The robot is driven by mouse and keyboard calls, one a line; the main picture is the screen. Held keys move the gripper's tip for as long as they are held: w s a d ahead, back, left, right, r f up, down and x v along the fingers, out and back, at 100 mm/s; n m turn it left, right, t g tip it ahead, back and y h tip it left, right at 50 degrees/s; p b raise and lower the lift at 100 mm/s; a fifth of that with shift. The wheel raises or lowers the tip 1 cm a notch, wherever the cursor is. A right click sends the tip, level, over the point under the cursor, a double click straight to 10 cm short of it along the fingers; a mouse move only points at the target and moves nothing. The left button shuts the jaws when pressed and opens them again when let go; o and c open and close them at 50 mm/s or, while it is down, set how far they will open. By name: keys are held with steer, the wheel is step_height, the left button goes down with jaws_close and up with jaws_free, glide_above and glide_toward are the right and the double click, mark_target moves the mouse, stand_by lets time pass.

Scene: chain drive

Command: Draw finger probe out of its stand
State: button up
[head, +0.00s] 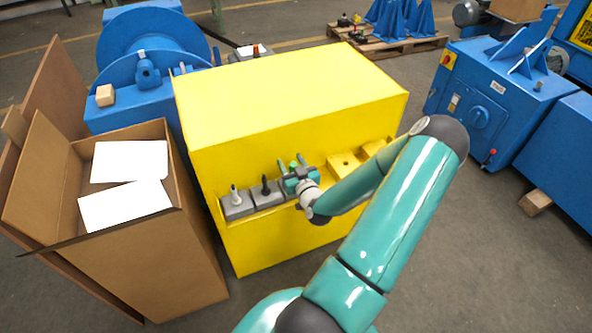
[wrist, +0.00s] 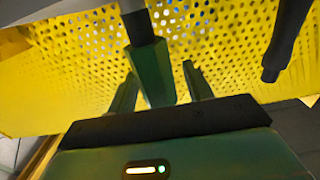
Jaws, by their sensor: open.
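My gripper (head: 294,168) is at the front ledge of the yellow housing, over the right end of a row of grey stand blocks. In the wrist view my gripper (wrist: 160,88) is open, with its two green fingers apart. A green-handled tool with a black collar and grey shaft, apparently the finger probe (wrist: 152,72), shows between the fingers; I cannot tell whether they touch it. In the head view my gripper largely hides this tool and its stand. A dark tool (head: 265,186) stands upright in the block to the left; a dark rod (wrist: 287,38) also shows in the wrist view.
A pale-tipped tool (head: 235,195) stands in the leftmost grey block. Yellow blocks (head: 345,163) sit on the ledge to the right, close to my arm. The yellow housing (head: 285,95) rises behind. An open cardboard box (head: 160,255) with white sheets stands at left.

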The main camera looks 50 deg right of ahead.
steer(key=shift+w, duration=0.1)
jaws_close()
steer(key=shift+r, duration=4.55)
